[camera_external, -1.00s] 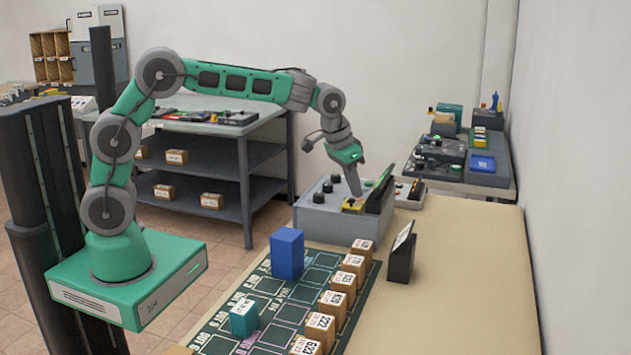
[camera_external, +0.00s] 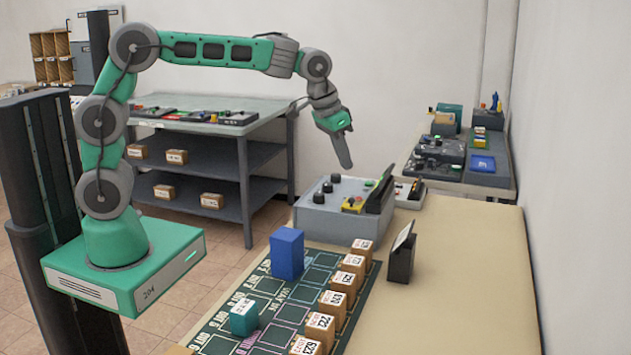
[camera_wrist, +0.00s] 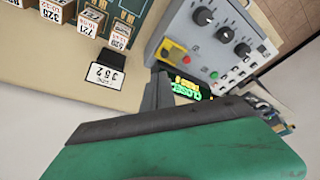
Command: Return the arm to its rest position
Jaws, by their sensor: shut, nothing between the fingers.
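My gripper (camera_external: 345,160) is shut and empty. It hangs in the air above the grey control box (camera_external: 340,215), pointing down and clear of it. The control box has black knobs, a yellow panel with a red button, and a dark upright display on its right side. In the wrist view my gripper (camera_wrist: 158,92) shows at the middle, with the control box (camera_wrist: 185,50) beyond it. The display (camera_wrist: 190,85) there shows green and yellow lettering, partly hidden by my gripper. My arm is raised and bent over the area left of the table.
A beige table (camera_external: 450,290) bears a dark green marked mat (camera_external: 215,347) with a blue block (camera_external: 287,253), a teal block (camera_external: 244,318) and several labelled boxes (camera_external: 332,308). A small dark sign stand (camera_external: 401,258) is nearby. A shelf table (camera_external: 200,120) stands behind. The table's right side is clear.

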